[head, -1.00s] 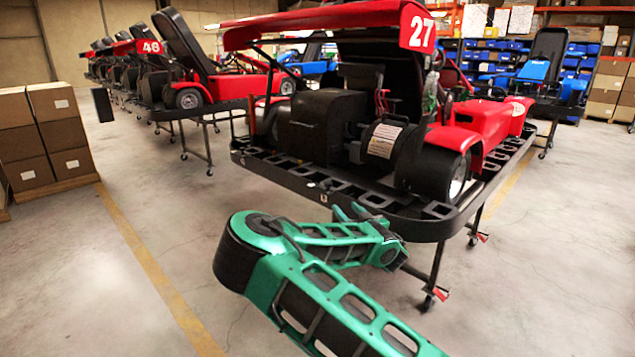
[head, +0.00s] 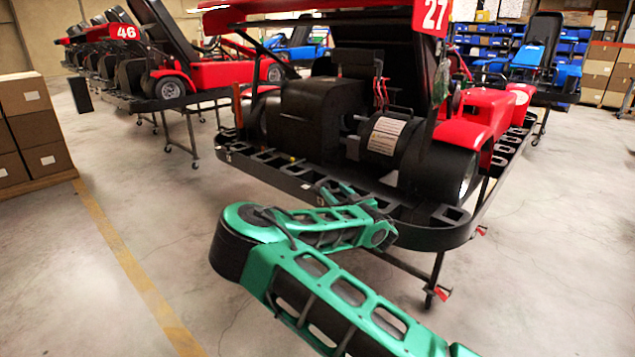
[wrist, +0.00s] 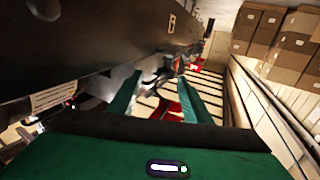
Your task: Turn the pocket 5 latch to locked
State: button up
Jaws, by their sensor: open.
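The red kart numbered 27 (head: 434,15) sits on a black stand. The stand's rim has several open pockets (head: 283,165) along its near edge. I cannot tell which pocket is number 5, and I cannot make out its latch. My green arm reaches to the rim's near edge in the head view, where its end is unclear against the black stand. In the wrist view my gripper (wrist: 158,100) is open, two green fingers apart below a large dark surface. A small tan-outlined mark (wrist: 172,23) shows on that surface. A blurred red thing shows between and beyond the fingers.
A stand leg with red-levered casters (head: 437,292) is right of my arm. Cardboard boxes (head: 30,125) are stacked at left, and boxes (wrist: 265,30) also show in the wrist view. A row of karts, including number 46 (head: 124,32), stands behind.

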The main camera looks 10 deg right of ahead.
jog(key=x, duration=0.6)
jog(key=a+x, duration=0.1)
jog(key=x, duration=0.2)
jog(key=shift+w+a+r, duration=0.1)
jog(key=c, duration=1.1)
